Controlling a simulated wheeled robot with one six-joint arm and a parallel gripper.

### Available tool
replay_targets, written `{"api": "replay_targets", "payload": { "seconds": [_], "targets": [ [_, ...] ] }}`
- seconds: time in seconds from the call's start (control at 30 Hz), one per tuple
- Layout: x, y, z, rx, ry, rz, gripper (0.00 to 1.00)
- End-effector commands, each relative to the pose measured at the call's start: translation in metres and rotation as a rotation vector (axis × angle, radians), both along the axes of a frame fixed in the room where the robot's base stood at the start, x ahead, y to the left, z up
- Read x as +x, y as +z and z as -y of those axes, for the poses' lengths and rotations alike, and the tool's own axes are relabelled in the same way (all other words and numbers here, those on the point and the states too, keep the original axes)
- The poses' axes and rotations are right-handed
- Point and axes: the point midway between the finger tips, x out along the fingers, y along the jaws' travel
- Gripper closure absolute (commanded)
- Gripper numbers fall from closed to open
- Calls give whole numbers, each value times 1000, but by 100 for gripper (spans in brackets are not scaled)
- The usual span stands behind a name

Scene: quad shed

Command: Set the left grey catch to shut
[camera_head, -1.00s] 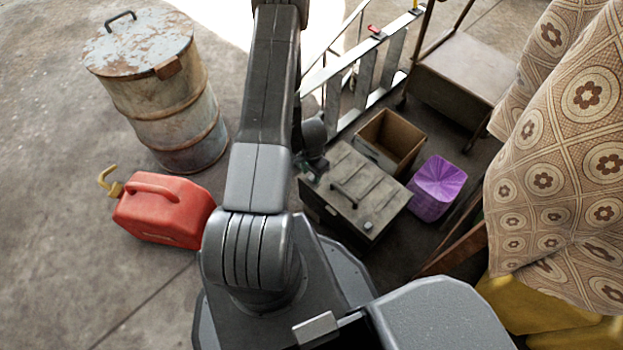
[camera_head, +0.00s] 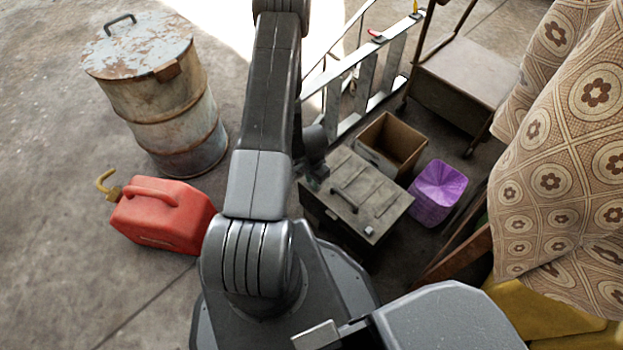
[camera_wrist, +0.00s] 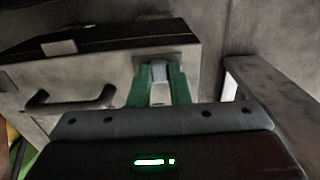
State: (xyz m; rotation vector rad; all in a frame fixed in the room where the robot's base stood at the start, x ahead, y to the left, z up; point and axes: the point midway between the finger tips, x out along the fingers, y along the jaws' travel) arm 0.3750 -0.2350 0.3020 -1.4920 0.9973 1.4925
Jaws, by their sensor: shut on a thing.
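The grey box (camera_head: 345,210) stands on the floor right of my arm, with a dark handle on its lid. It also shows close up in the wrist view (camera_wrist: 110,68). My gripper (camera_wrist: 158,78) has its green fingers shut on the left grey catch (camera_wrist: 159,73), a small light-grey piece on a plate at the box edge. The fingers cover the sides of this catch. Another light-grey catch (camera_wrist: 62,47) shows farther left in the wrist view. In the head view, my arm hides most of the gripper and the held catch.
An open brown box (camera_head: 372,158) and a purple bin (camera_head: 437,190) stand close to the grey box. A red fuel can (camera_head: 160,222) and a rusty drum (camera_head: 160,105) stand left. Patterned cloth (camera_head: 560,170) hangs at right.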

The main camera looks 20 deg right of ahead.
Motion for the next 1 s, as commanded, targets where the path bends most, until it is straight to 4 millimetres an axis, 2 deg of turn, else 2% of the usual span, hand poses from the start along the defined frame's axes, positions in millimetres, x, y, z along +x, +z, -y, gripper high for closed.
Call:
{"api": "replay_targets", "payload": {
  "seconds": [0.2,0.47,0.5,0.6,0.87,1.0],
  "targets": [
    [-14,-1,6,0,-1,0,100],
    [-15,0,6,0,-1,-2,100],
    [-15,0,6,0,-1,-2,77],
    [-15,0,6,0,-1,-2,60],
    [-14,0,6,0,0,-1,60],
    [-14,7,6,0,0,0,60]
  ]
}}
